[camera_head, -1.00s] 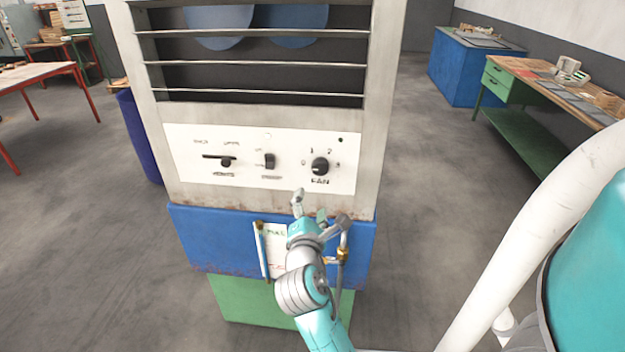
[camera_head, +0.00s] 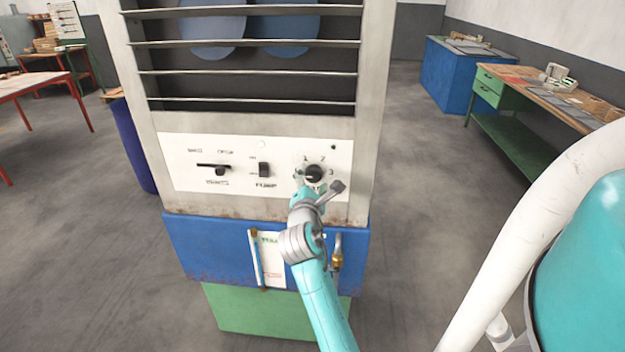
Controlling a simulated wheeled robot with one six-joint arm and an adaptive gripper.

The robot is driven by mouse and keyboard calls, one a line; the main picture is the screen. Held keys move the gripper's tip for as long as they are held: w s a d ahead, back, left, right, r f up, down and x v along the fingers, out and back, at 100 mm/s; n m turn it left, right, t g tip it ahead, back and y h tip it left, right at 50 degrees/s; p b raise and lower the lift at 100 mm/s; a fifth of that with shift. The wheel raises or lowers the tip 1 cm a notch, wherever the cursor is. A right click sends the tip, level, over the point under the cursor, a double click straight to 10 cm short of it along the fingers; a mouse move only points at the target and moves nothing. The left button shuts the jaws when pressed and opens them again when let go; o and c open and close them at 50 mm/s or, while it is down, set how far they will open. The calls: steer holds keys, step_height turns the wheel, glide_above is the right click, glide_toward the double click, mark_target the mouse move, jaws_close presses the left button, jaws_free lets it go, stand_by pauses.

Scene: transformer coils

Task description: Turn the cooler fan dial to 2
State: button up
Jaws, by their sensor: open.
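The cooler (camera_head: 255,122) stands in front of me, with a white control panel (camera_head: 222,185) below its louvres. The black round fan dial (camera_head: 314,172) is at the panel's right, with the numbers 1, 2 and 3 around its top and right. My gripper (camera_head: 317,187) is open, just below and in front of the dial, with one finger to its lower left and the other to its lower right. It covers the dial's lower part and the label under it. I cannot tell whether it touches the dial, nor which number the dial points to.
A slider (camera_head: 213,167) and a pump switch (camera_head: 264,170) are left of the dial. Pipes with brass fittings (camera_head: 336,262) and a paper label (camera_head: 271,262) are on the blue base below. A workbench (camera_head: 545,90) stands far right.

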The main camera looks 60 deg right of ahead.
steer(key=shift+w+d, duration=0.1)
steer(key=shift+d, duration=0.2)
steer(key=c, duration=1.1)
steer(key=shift+c, duration=0.2)
